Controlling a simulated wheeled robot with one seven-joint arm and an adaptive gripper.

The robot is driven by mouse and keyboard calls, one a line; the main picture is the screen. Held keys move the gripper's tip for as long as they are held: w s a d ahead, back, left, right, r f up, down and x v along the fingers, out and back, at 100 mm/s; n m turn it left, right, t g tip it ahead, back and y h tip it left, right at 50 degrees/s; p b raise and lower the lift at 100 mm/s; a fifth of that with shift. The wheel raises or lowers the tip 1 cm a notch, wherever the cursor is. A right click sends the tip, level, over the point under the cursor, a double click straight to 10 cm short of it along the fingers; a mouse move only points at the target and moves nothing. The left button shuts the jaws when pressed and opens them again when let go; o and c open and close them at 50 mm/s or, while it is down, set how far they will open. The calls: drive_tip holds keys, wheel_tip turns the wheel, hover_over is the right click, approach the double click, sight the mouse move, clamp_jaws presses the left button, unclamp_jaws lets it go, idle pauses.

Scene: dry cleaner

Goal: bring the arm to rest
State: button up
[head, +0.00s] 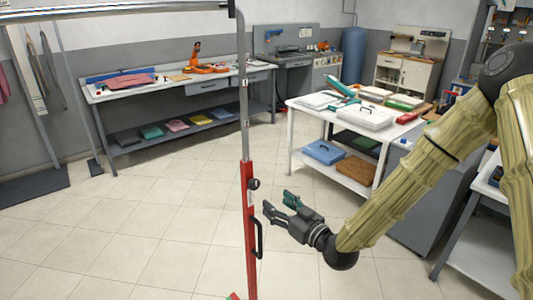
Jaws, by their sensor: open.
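My gripper (279,205) is in the head view, at the end of my arm, which reaches in from the right. Its dark fingers point up and to the left. They are apart, with nothing between them, and one has a green part. The gripper is just right of a red and grey upright pole (249,210) with a black handle. I cannot tell how far apart in depth they are.
A white table (297,135) with cases and folded items stands behind my arm. A long workbench (105,98) runs along the back wall. A grey rail (110,9) crosses the top left. The tiled floor (130,230) at left is clear.

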drive_tip(key=s+d+f+m+g+h, duration=0.25)
drive_tip(key=s+f, duration=0.55)
drive_tip(key=f, duration=0.5)
drive_tip(key=s+d+f+m+g+h, duration=0.1)
drive_tip(key=s+d+f+g+h, duration=0.2)
drive_tip(key=s+f, duration=0.65)
drive_tip(key=s+d+f+m+g+h, duration=0.1)
drive_tip(key=s+d+f+g, duration=0.2)
drive_tip(key=s+f, duration=0.2)
drive_tip(key=s+d+f+m+g+h, duration=0.1)
drive_tip(key=s+f, duration=0.4)
drive_tip(key=s, duration=0.6)
drive_tip(key=s+d+f+m+g+h, duration=0.2)
drive_tip(key=s+d+f+g, duration=0.3)
drive_tip(key=s, duration=0.3)
drive_tip(key=shift+s+d+h, duration=0.2)
drive_tip(key=shift+d+h, duration=0.25)
drive_tip(key=shift+d, duration=0.1)
